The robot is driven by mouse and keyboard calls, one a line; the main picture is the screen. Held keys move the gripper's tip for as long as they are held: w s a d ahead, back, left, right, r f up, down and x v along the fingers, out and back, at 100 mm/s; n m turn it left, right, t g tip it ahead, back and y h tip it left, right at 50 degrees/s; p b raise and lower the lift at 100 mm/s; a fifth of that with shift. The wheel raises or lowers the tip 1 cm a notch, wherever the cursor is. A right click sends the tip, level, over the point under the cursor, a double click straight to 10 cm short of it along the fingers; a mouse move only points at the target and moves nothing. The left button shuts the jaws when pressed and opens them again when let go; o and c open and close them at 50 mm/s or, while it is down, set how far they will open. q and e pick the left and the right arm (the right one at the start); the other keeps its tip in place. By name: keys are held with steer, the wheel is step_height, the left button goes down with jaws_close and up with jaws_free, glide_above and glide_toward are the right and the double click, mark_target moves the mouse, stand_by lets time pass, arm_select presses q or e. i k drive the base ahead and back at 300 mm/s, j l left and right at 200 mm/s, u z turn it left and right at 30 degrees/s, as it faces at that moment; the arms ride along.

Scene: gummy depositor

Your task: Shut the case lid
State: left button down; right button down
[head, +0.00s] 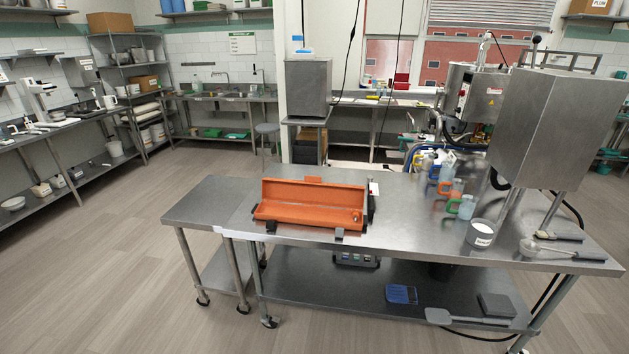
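An orange case (300,213) sits on the near left part of the steel table. Its lid (313,192) is open and stands up along the far side of the case. A small tab shows on top of the lid's upper edge. Dark latches hang at the front edge of the case. A small metallic item lies at the right end inside; I cannot tell what it is. Neither of my grippers is in view.
The steel table (222,200) is bare left of the case. Right of it stand several bottles with coloured handles (446,188), a white-labelled tub (481,233), a scoop (530,248) and a large steel machine (550,125). A small dark and white object (373,190) stands close to the case's right end.

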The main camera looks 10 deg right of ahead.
mark_target(312, 191)
steer(key=l+u, duration=0.95)
steer(key=k+l+u, duration=0.2)
steer(key=l+u, duration=0.25)
steer(key=k+l+u, duration=0.2)
steer(key=l+u, duration=0.3)
